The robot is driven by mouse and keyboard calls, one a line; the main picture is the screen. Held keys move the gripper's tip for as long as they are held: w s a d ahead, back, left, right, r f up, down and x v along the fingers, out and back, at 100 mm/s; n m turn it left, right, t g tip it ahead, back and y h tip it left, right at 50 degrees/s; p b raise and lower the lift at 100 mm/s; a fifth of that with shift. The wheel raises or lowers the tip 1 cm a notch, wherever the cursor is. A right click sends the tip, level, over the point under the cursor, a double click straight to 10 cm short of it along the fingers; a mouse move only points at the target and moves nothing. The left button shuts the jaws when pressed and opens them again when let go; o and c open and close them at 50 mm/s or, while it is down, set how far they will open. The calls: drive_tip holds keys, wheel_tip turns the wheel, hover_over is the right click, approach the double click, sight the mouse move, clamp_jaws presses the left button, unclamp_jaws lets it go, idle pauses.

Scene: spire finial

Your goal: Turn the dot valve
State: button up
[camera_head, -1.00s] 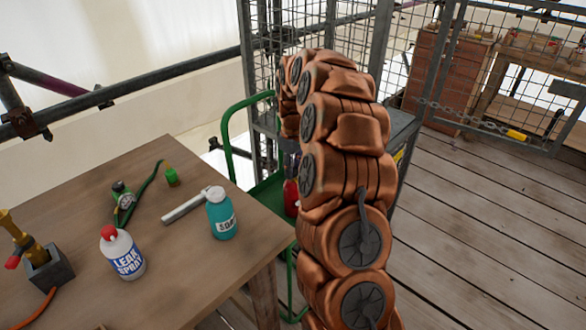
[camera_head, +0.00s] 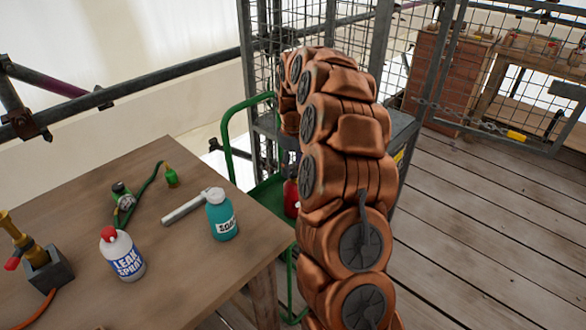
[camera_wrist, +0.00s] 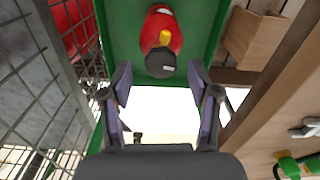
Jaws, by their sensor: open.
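I cannot make out a valve marked with a dot in either view. My gripper (camera_wrist: 160,80) is open and empty in the wrist view, with a finger on each side. A red bottle-like object (camera_wrist: 163,22) with a yellow part and a dark end (camera_wrist: 160,62) lies just beyond and between the fingertips, apart from them. It stands in a green cart (camera_wrist: 120,25). In the head view a red object (camera_head: 291,197) shows in the cart beside my arm, partly hidden. My arm hides the gripper there.
The wooden table (camera_head: 190,270) holds a leak spray can (camera_head: 123,258), a teal bottle (camera_head: 222,218), a metal tube (camera_head: 183,208), a green regulator with a gauge (camera_head: 122,196) and a brass fitting in a block (camera_head: 42,265). Wire mesh (camera_wrist: 45,90) stands left in the wrist view.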

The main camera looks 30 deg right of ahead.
sight(293, 171)
wheel_tip(293, 171, up, 11)
drive_tip(key=shift+f, duration=0.15)
idle(0.8)
